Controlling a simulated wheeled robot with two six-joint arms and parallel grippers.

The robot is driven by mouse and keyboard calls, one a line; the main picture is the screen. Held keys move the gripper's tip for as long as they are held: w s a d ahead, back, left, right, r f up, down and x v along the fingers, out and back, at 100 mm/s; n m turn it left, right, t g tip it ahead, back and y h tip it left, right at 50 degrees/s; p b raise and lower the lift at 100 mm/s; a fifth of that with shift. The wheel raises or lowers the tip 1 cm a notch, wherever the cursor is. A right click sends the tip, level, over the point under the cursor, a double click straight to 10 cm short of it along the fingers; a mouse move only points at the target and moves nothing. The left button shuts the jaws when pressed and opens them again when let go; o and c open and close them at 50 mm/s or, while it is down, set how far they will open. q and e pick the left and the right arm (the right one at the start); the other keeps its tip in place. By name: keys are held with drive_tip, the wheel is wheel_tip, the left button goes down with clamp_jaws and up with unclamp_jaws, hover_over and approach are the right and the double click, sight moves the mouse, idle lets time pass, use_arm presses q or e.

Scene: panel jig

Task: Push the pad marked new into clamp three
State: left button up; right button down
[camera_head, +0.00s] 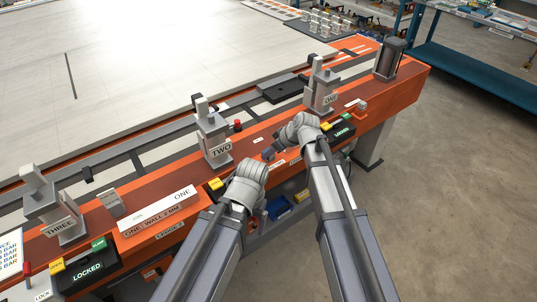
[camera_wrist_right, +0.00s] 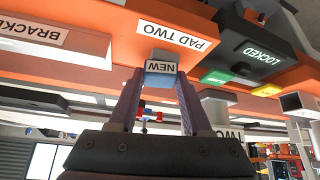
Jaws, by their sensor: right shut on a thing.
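Clamp three (camera_head: 48,203), a grey post marked THREE, stands at the left of the orange bench. Clamp two (camera_head: 213,138) stands mid-bench, and clamp one (camera_head: 322,90) stands to its right. My right gripper (camera_head: 280,147) is over the bench front between clamps two and one. In the right wrist view its two fingers are shut on a small blue-grey pad marked NEW (camera_wrist_right: 161,67), which appears upside down against the orange front by the label PAD TWO. My left gripper (camera_head: 247,178) is in front of clamp two; its fingertips are hidden.
A long white-topped block (camera_head: 158,210) marked ONE lies between clamps three and two. Black LOCKED boxes (camera_head: 88,268) with green and yellow buttons sit along the bench front. A dark flat plate (camera_head: 285,90) lies behind. A blue bin (camera_head: 278,207) is below.

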use_arm(q)
drive_tip(key=shift+r+p, duration=0.75)
use_arm(e)
drive_tip(key=shift+r, duration=0.75)
use_arm(q)
drive_tip(key=shift+r+p, duration=0.9)
use_arm(e)
drive_tip(key=shift+r, duration=0.9)
use_arm(q)
drive_tip(key=shift+c, duration=0.2)
